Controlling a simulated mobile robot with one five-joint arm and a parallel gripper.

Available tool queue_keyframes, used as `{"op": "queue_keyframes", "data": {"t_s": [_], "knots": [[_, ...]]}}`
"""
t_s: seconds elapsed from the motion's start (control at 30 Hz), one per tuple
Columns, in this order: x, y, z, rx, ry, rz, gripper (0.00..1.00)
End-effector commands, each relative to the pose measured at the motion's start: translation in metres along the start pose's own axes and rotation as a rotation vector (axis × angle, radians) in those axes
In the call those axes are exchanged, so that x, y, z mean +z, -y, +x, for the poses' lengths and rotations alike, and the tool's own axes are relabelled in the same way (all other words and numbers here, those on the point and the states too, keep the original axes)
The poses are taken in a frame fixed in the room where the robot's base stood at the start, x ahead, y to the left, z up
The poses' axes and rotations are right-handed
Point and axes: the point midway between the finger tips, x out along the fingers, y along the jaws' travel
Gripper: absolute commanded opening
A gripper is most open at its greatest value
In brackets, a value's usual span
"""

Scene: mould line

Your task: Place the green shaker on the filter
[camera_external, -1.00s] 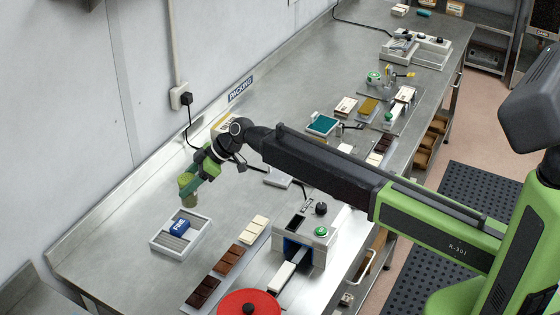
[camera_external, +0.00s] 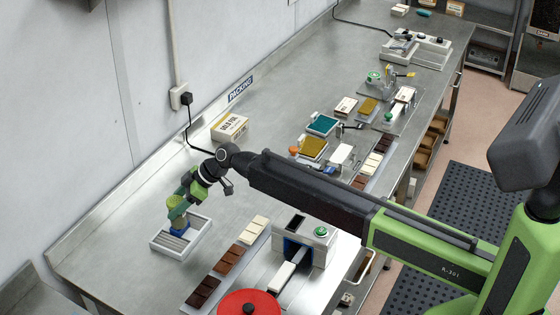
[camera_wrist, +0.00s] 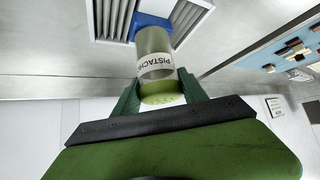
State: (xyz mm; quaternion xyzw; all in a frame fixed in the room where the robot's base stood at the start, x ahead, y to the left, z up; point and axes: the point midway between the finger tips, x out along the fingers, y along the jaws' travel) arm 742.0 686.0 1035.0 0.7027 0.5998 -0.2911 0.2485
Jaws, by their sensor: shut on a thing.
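The green shaker (camera_external: 176,202) has a green end and a clear body with a label reading PISTACH in the wrist view (camera_wrist: 155,48). My gripper (camera_external: 179,206) is shut on it, with a green finger on each side of its green end in the wrist view (camera_wrist: 160,88). A blue block (camera_external: 181,229), likely the filter, sits in a white slatted tray (camera_external: 166,252). The shaker is right above the blue block. The block shows at the shaker's far end in the wrist view (camera_wrist: 152,24). I cannot tell whether they touch.
Dark, brown and cream chocolate bars (camera_external: 229,260) lie right of the tray. A white machine (camera_external: 315,238) with a green button and a red disc (camera_external: 250,305) stand farther right. A box (camera_external: 229,126) stands behind by the wall. The steel bench left of the tray is clear.

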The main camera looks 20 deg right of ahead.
Motion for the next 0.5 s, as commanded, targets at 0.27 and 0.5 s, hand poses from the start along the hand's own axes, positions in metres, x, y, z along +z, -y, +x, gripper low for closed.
{"op": "queue_keyframes", "data": {"t_s": [0.27,0.5], "knots": [[0.0016,0.0000,0.0016,0.000,0.000,0.000,0.72],[0.0015,0.0000,0.0015,0.000,0.000,0.000,0.72]]}}
